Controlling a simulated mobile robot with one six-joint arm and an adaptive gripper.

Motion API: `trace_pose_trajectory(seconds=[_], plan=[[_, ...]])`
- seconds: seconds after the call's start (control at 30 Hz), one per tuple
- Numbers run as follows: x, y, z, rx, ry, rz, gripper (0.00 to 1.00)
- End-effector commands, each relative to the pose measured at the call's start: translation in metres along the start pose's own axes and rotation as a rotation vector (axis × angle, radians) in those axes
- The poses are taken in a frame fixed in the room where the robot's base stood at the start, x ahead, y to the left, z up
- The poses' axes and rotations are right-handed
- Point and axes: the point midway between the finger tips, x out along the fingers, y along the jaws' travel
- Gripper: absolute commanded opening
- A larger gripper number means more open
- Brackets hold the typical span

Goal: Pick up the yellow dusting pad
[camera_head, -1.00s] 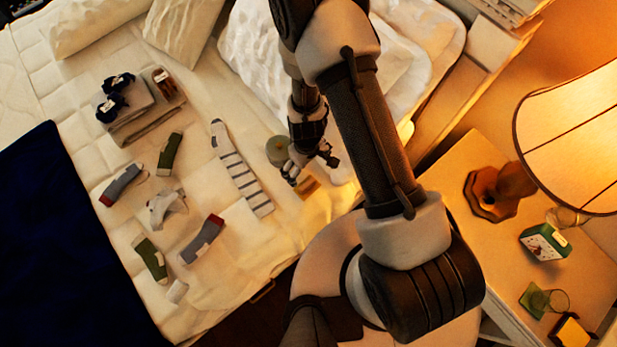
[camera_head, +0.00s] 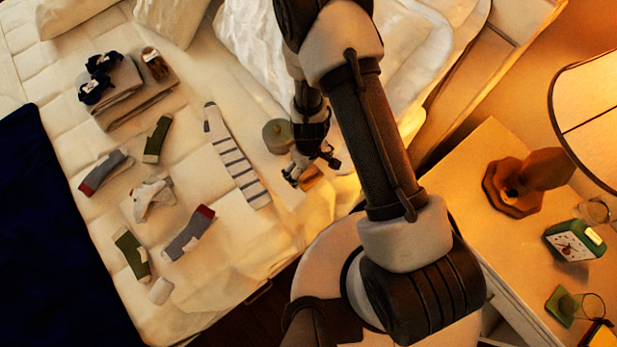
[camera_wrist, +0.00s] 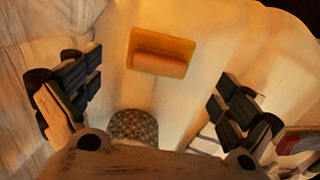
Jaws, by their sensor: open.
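The yellow dusting pad (camera_wrist: 176,41) lies flat on the bed, a yellow-orange rectangle with a brownish raised block on it. It is upper middle in the wrist view, beyond the fingertips and between their lines, and untouched. In the head view the pad (camera_head: 312,178) is partly hidden by my gripper (camera_head: 310,168), which hangs over or close beside it. In the wrist view my gripper (camera_wrist: 155,92) has its fingers spread wide, with nothing between them. The height above the pad is hard to tell.
A round greenish tin (camera_head: 277,136) stands close left of my gripper. A striped sock (camera_head: 236,160) and several other socks lie to the left. Folded towels (camera_head: 140,95) are at upper left. The nightstand (camera_head: 480,165) at right holds a lamp base (camera_head: 512,190) and a clock (camera_head: 573,241).

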Motion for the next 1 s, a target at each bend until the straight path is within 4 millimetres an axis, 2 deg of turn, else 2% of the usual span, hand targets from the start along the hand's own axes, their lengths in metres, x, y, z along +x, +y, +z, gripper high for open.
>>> trace_pose_trajectory(seconds=[0.17,0.5,0.8,1.0], plan=[[0.012,0.0,0.0,-0.001,0.0,0.0,0.98],[0.051,0.0,0.001,0.0,0.001,0.0,0.98],[0.05,0.0,0.001,0.0,0.001,-0.001,0.98],[0.05,0.0,0.001,-0.001,0.001,-0.001,0.85]])
